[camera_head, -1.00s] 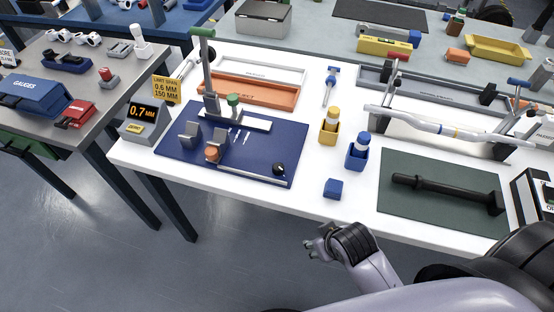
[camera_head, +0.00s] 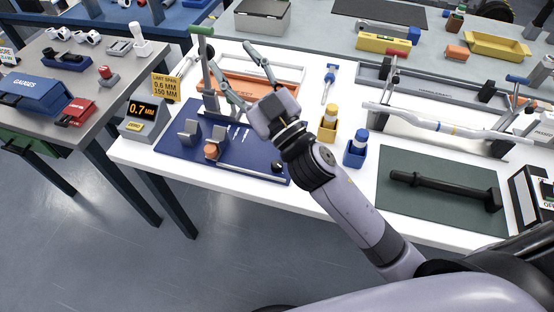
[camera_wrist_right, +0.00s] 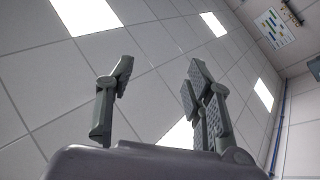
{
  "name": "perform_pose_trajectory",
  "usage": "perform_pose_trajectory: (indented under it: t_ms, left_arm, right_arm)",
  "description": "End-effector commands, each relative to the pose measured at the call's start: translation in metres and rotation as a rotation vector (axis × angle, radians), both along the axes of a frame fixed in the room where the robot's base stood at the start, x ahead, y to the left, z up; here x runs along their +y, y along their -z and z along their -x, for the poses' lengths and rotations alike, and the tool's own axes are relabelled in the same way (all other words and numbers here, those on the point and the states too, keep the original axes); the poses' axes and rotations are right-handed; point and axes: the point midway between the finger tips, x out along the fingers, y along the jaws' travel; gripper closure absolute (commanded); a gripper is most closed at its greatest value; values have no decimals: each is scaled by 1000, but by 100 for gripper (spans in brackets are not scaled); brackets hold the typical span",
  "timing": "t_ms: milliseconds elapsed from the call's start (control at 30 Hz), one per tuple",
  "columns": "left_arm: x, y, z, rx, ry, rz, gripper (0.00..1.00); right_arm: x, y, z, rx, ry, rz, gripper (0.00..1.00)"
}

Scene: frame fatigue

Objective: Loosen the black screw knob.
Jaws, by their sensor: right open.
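The black screw knob (camera_head: 278,167) sits at the right end of a metal bar on the blue fixture plate (camera_head: 180,150). It is partly in view just left of my right forearm. My right gripper (camera_head: 233,59) is open and empty, raised over the back of the plate, above and behind the knob. Its fingers point up and away, with the orange tray behind them. In the right wrist view my open fingers (camera_wrist_right: 160,78) have only ceiling between and behind them. My left gripper is not in view.
A green-handled upright lever (camera_head: 205,60) stands at the plate's back. A gauge display reading 0.7 mm (camera_head: 143,112) is on the left. Yellow (camera_head: 327,130) and blue (camera_head: 355,155) holders stand right of my arm. A dark bar (camera_head: 445,188) lies on a green mat.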

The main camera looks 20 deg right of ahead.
Motion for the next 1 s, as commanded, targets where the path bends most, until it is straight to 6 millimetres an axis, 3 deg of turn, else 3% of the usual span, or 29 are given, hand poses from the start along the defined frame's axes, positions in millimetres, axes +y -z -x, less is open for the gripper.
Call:
perform_pose_trajectory:
  t_ms: [33, 100, 200, 300, 433, 567, 700, 800, 900, 1000]
  left_arm:
    - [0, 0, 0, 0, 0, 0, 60]
    - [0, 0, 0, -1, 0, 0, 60]
    - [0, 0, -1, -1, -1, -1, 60]
    - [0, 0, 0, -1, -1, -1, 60]
    - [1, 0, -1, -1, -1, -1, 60]
    - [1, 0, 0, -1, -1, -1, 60]
    - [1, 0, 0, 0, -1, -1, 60]
    - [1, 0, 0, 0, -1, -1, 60]
    - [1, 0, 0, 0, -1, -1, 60]
    - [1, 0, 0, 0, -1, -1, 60]
  right_arm:
    - [27, -24, 7, -118, -103, 51, 52]
    - [66, -44, 25, -258, -267, 139, 52]
    - [117, -47, 56, -403, -511, 313, 52]
    - [152, -22, 82, -472, -752, 538, 52]
    - [163, 38, 96, -429, -1018, 898, 52]
    - [127, 102, 81, -225, -1188, 1302, 52]
    - [53, 140, 49, 123, -1218, 1682, 52]
    - [-1, 143, 30, 372, -1166, 1865, 52]
    - [-40, 138, 19, 565, -1101, 1973, 52]
    - [-62, 133, 14, 678, -1056, 2023, 52]
